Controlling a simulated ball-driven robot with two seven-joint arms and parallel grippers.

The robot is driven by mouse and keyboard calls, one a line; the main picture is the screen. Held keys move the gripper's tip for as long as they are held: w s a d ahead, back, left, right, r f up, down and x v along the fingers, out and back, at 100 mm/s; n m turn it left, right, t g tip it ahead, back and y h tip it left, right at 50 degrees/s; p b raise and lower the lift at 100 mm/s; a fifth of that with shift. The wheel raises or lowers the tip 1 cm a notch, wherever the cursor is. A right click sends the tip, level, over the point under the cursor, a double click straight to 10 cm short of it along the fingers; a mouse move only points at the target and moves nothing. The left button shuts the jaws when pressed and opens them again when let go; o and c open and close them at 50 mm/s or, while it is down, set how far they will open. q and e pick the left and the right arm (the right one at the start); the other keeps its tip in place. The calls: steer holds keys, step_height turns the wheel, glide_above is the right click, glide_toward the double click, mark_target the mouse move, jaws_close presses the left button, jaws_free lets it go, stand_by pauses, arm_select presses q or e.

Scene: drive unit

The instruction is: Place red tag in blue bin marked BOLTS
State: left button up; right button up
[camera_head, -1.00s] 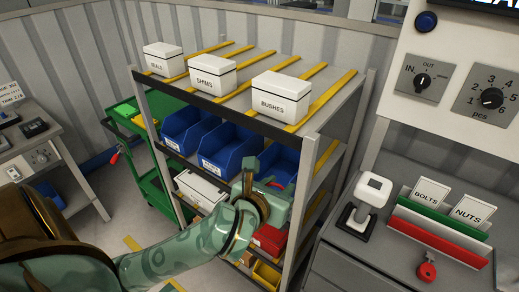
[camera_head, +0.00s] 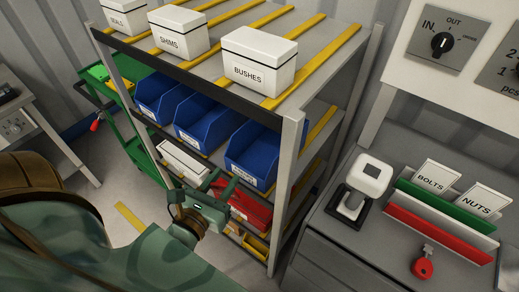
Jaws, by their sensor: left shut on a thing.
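My left gripper (camera_head: 216,192) is in front of the rack, below and left of the rightmost blue bin (camera_head: 254,152). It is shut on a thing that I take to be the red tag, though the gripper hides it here. Two more blue bins, a middle one (camera_head: 207,125) and a left one (camera_head: 162,97), stand beside that bin on the same shelf. Their labels are too small to read, so I cannot tell which one is marked BOLTS. My right gripper is not in view.
White boxes SEALS (camera_head: 127,17), SHIMS (camera_head: 178,32) and BUSHES (camera_head: 258,62) stand on the rack top. A red bin (camera_head: 250,208) sits below the blue ones. The bench at right holds BOLTS (camera_head: 431,180) and NUTS (camera_head: 477,204) cards and a round red item (camera_head: 423,267).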

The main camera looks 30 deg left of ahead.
arm_select(q)
steer(key=w+a+p, duration=0.2)
steer(key=w, duration=1.1)
steer(key=w+f+g, duration=0.1)
steer(key=f, duration=0.1)
steer(key=w+f+g+p, duration=0.1)
steer(key=w+f, duration=0.1)
steer(key=w+f+g+p, duration=0.1)
steer(key=f, duration=0.1)
steer(key=shift+w+f+g, duration=0.3)
steer(key=shift+w, duration=0.05)
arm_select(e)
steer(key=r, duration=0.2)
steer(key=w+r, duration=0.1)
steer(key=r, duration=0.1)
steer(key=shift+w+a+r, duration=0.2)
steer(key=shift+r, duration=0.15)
arm_select(q)
steer(key=shift+f, duration=0.2)
steer(key=o, duration=0.9)
steer(key=shift+r, duration=0.1)
steer(key=shift+o, duration=0.2)
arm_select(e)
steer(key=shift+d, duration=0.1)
